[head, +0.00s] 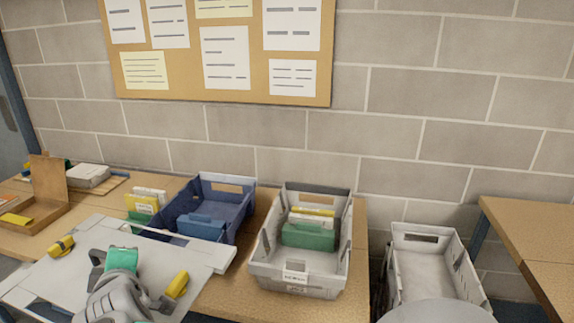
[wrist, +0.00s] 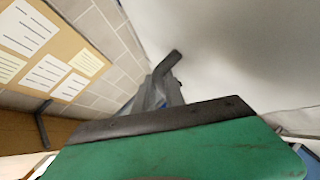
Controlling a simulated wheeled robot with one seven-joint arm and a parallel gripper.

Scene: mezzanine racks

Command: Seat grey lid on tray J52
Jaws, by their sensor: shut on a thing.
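The grey lid (head: 60,275) is a wide flat panel with yellow clips (head: 177,285) near its edges. It hangs tilted over the left part of the table in the head view. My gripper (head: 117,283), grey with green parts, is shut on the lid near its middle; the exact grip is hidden. In the wrist view a pale grey surface (wrist: 250,45) fills the upper right, probably the lid. A grey tray (head: 265,275) with a white front label (head: 295,276) stands open, right of the lid. The label is too small to read. It holds a green item (head: 308,236) and upright cards.
A blue tray (head: 243,225) stands between lid and grey tray, partly behind the lid. Another grey container (head: 400,270) stands lower at right, beside a separate table (head: 530,225). A brown open box (head: 50,185) is at far left. A brick wall with a noticeboard (head: 180,65) is behind.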

